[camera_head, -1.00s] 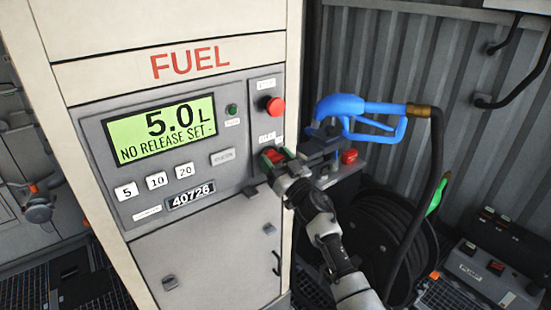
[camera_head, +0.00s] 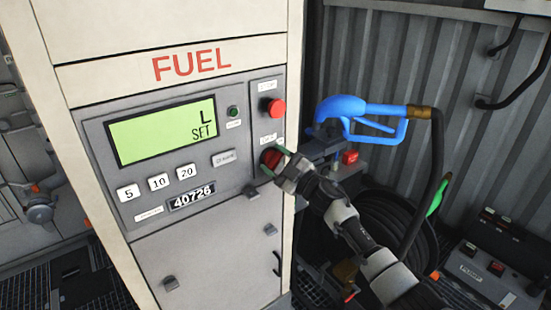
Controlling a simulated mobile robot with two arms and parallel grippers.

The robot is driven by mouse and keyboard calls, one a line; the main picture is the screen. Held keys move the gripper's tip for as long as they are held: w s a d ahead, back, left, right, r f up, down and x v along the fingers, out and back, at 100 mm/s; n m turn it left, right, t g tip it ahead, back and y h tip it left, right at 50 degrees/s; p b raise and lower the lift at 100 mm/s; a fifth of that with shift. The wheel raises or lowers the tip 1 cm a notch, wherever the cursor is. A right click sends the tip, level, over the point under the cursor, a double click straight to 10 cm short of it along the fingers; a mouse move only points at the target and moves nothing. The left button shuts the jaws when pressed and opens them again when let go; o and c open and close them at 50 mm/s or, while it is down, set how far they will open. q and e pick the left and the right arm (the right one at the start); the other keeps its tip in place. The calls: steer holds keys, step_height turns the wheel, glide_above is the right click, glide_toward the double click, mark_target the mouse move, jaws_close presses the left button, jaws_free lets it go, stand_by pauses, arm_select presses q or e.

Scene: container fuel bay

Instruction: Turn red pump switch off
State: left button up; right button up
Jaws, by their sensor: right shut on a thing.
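The red pump switch (camera_head: 270,157) sits low on the narrow right-hand panel of the fuel dispenser (camera_head: 180,65). My right gripper (camera_head: 277,163) is at the switch, its fingers shut on it and hiding part of it. Green shows at the edge of the fingers. The dispenser display (camera_head: 163,130) is lit green and reads only "L" and "SET", with no number. My left gripper is not in view.
A round red button (camera_head: 272,107) sits above the switch. A blue fuel nozzle (camera_head: 350,108) rests in a holder to the right. A black hose reel (camera_head: 385,210) stands behind my right arm. A pump box (camera_head: 490,265) is at the lower right.

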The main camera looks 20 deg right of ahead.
steer(key=n+g, duration=0.1)
steer(key=n, duration=0.1)
steer(key=n+g+p, duration=0.1)
steer(key=n, duration=0.2)
steer(key=shift+r+n+y, duration=0.2)
steer(key=shift+n+y, duration=0.1)
steer(key=shift+a+n+g+h+p, duration=0.1)
steer(key=shift+n+g+h+p, duration=0.15)
steer(key=shift+n+g+p, duration=0.6)
steer(key=shift+n+g+h+p, duration=0.1)
steer(key=shift+n+h+p, duration=0.25)
steer(key=shift+n, duration=1.1)
steer(key=o, duration=0.9)
steer(key=shift+f, duration=0.2)
steer(key=shift+s, duration=0.15)
steer(key=b+v, duration=0.2)
steer(key=v, duration=0.8)
steer(key=shift+s+d+b, duration=0.1)
steer(key=shift+d+b, duration=0.25)
